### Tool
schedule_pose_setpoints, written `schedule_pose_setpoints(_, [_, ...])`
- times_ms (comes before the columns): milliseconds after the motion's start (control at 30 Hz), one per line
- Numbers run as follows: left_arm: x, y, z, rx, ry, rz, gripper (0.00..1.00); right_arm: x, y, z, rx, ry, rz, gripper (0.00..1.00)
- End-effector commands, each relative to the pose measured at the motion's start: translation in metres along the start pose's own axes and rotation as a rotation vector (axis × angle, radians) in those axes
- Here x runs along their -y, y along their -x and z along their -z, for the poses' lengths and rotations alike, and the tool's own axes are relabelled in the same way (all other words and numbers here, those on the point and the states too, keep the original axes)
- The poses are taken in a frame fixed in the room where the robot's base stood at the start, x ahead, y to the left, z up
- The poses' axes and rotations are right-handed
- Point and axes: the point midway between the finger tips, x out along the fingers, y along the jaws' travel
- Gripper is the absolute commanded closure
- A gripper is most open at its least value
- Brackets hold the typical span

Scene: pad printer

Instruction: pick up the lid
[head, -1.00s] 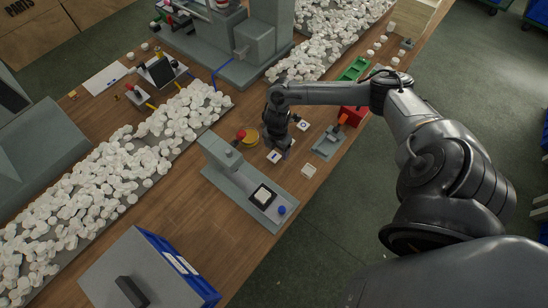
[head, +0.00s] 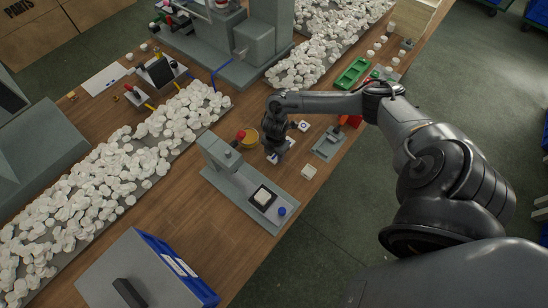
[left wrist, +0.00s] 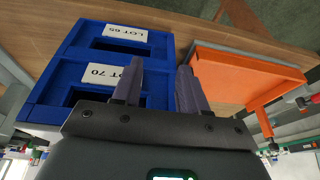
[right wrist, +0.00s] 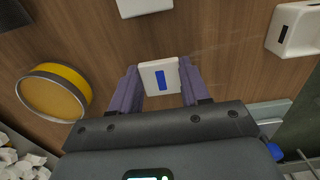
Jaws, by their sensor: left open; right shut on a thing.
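In the head view my right gripper (head: 276,154) points down over the wooden table, beside the grey fixture, and mostly hides the lid. I cannot tell whether the lid touches the table. My left gripper (left wrist: 161,65) is open and empty in the left wrist view, in front of a blue rack.
A yellow round dish (right wrist: 55,92) lies left of the lid. A grey fixture (head: 222,184) holds a white piece in a black nest. Another white square piece (head: 309,172) lies nearby. The blue rack (left wrist: 62,85) and an orange tray (left wrist: 225,75) are near my left gripper.

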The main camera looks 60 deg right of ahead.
Motion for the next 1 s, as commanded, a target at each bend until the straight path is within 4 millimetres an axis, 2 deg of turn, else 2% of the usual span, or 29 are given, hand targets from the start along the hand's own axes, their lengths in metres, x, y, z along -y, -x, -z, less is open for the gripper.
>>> schedule_pose_setpoints(33, [0.0, 0.0, 0.0, 0.0, -0.002, 0.001, 0.57, 0.0, 0.0, 0.0, 0.0, 0.0, 0.0, 0.79])
schedule_pose_setpoints(67, [0.001, 0.0, 0.0, 0.0, -0.002, 0.002, 0.57, 0.0, 0.0, 0.0, 0.0, 0.0, 0.0, 0.83])
schedule_pose_setpoints(533, [0.0, 0.002, 0.001, 0.0, 0.002, -0.001, 0.57, 0.0, 0.007, 0.0, 0.0, -0.001, -0.001, 0.83])
schedule_pose_setpoints(667, [-0.001, 0.005, 0.002, -0.001, 0.007, -0.005, 0.57, -0.001, 0.02, -0.001, 0.0, 0.001, -0.002, 0.83])
schedule_pose_setpoints(800, [-0.002, 0.01, 0.004, -0.001, 0.01, -0.008, 0.57, -0.001, 0.044, -0.001, 0.0, 0.001, -0.003, 0.83])
schedule_pose_setpoints(1000, [-0.001, 0.017, 0.007, -0.003, 0.01, -0.007, 0.57, 0.04, 0.068, -0.024, 0.007, 0.002, 0.004, 0.83])
